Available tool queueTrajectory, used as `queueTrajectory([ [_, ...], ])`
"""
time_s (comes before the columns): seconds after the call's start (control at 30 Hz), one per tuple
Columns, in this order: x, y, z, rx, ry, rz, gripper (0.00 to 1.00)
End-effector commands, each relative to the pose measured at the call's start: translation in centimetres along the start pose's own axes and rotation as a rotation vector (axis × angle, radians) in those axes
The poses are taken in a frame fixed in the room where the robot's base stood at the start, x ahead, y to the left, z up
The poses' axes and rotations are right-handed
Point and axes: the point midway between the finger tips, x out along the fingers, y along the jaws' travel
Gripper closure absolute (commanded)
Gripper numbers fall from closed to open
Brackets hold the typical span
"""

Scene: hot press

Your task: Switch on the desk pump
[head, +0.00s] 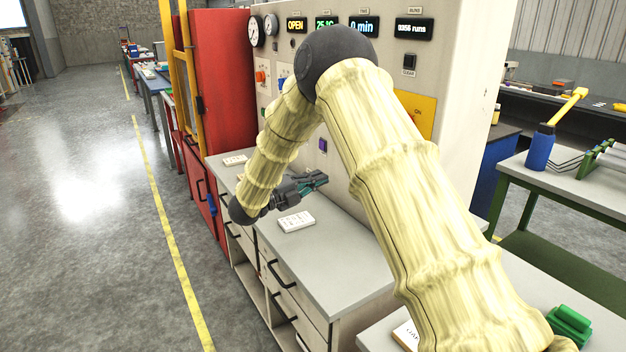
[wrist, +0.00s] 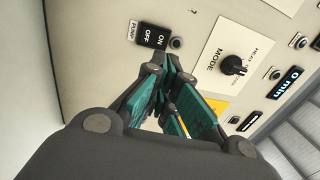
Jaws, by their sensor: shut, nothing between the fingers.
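The pump switch (wrist: 152,36) is a small black rocker marked ON and OFF on the pale panel, at the top of the wrist view. A PUMP label (wrist: 132,30) is beside it. I cannot tell which way the rocker is set. In the head view I cannot make the switch out. My gripper (head: 320,180) has dark links and teal finger pads, and is in front of the press panel, above the grey worktop. In the wrist view the fingers (wrist: 174,76) are shut and empty. Their tips appear just below the switch, with no contact visible.
A MODE knob (wrist: 233,65) and a display (wrist: 286,82) are on the same panel. The grey worktop (head: 335,262) under my gripper carries a white labelled block (head: 296,221). A red cabinet (head: 222,80) stands left of the press. Open floor lies further left.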

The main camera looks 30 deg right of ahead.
Motion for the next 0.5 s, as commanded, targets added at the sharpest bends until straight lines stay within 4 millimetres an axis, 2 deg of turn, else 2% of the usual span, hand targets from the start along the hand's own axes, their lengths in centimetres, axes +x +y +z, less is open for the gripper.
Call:
queueTrajectory([
  [0.2, 3.8, -0.1, -0.1, -0.001, 0.002, 0.0, 1.0],
  [0.5, 8.2, -0.1, 0.0, 0.0, 0.001, 0.001, 1.0],
])
